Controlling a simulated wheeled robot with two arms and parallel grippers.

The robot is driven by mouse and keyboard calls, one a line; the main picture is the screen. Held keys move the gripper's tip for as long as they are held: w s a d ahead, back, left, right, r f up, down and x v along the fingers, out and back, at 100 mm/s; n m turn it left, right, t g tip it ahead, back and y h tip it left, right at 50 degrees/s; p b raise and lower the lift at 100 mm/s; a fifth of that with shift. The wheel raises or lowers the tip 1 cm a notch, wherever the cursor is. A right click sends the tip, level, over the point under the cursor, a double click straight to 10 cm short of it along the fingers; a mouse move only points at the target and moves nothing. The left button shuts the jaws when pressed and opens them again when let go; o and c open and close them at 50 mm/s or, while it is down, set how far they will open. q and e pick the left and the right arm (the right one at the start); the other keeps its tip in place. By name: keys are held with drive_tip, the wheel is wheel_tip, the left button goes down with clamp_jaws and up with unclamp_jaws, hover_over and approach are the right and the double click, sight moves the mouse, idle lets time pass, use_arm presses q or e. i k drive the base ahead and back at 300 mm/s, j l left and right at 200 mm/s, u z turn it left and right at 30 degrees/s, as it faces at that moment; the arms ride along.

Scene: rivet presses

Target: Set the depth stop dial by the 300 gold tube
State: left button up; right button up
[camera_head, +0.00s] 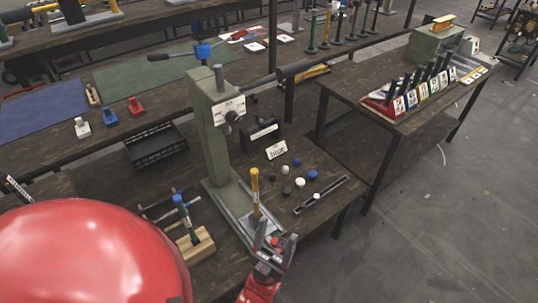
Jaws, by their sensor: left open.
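A green press (216,145) stands on the dark wooden bench, with a long black lever at its top. Its head has a white plate (229,107) and a black round knob (233,117), which looks like the depth stop dial; its marks are too small to read. A yellow-gold tube-like piece (255,188) stands upright at the press base. My left gripper (275,236) is open, below and right of the gold piece and well below the knob. A small red spot shows between its fingers; I cannot tell whether it is a separate thing. My right gripper is not in view.
Several round caps (300,182) and a dark strip (321,195) lie right of the press, by a card reading "blue" (276,150). A black tray (155,147) lies behind.

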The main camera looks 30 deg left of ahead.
sight(232, 118)
drive_tip(key=u, duration=1.3)
